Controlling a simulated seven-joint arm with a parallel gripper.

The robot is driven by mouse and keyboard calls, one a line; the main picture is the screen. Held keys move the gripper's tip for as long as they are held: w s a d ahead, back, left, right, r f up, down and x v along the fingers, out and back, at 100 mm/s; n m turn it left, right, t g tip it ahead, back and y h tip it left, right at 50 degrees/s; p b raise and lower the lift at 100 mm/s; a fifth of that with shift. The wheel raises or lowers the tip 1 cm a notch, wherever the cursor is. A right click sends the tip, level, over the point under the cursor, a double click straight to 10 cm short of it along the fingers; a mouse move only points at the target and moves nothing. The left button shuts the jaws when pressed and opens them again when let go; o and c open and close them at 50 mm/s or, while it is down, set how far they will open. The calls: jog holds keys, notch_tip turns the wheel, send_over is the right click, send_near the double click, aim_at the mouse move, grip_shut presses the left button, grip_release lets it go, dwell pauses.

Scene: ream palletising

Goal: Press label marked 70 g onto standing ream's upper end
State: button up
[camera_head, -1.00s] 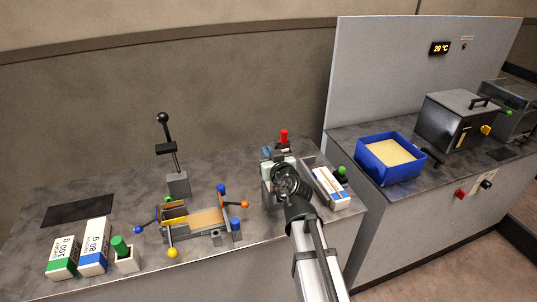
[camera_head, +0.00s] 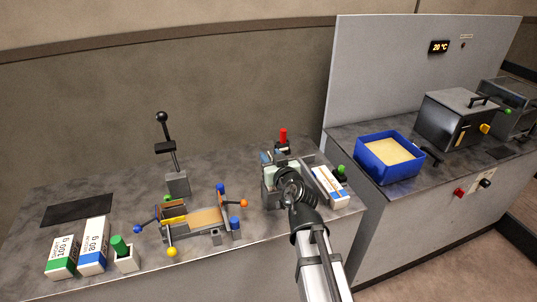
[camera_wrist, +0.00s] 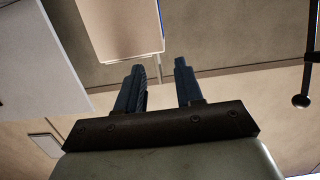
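My gripper (camera_wrist: 160,72) shows two dark fingers apart in the wrist view, with nothing visible held between them. A pale beige panel (camera_wrist: 118,28) with a blue-white right edge lies beyond the fingers; I cannot tell what it is. No label marked 70 g is readable in either view.
A white box with orange and blue marks (camera_head: 331,187) lies right of the holder, close to my wrist. A red-topped post (camera_head: 283,137) stands behind. Left are a fixture with coloured knobs (camera_head: 196,218), a lever press (camera_head: 178,183), and packs marked 100 g (camera_head: 63,258) and 80 g (camera_head: 94,246).

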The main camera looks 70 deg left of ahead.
jog(key=d+r, duration=0.1)
jog(key=d, duration=0.9)
jog(key=shift+d+r, duration=0.25)
jog(key=shift+d, duration=0.05)
